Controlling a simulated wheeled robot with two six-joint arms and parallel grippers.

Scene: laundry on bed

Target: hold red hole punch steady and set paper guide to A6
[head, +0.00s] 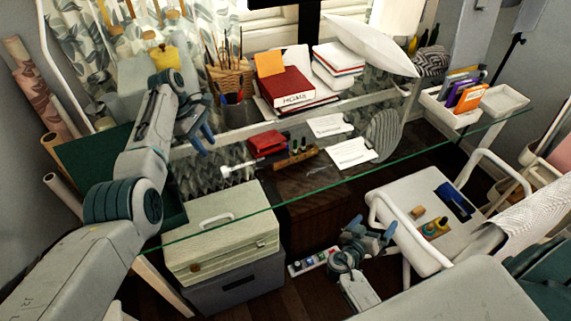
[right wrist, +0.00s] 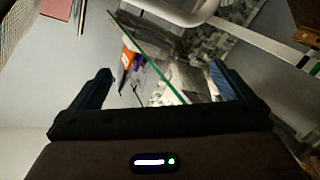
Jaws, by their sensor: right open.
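The red hole punch (head: 267,142) sits on the glass desk, left of the middle, in the head view. A thin white bar (head: 240,168) lies just in front and left of it; I cannot tell whether it is the paper guide, and no size marks are readable. My left gripper (head: 203,139) hangs above the desk, left of the punch and apart from it, with its blue fingers separated and nothing between them. My right gripper (head: 372,229) is open and empty in front of the desk's near edge, low and right; it also shows in the right wrist view (right wrist: 163,90).
A wooden strip with small items (head: 297,157) lies right beside the punch, with white cards (head: 351,153) further right. Red books (head: 285,88) and a pen cup (head: 233,108) stand behind. A white chair (head: 412,231) stands right of my right gripper. The glass edge (right wrist: 140,60) crosses the right wrist view.

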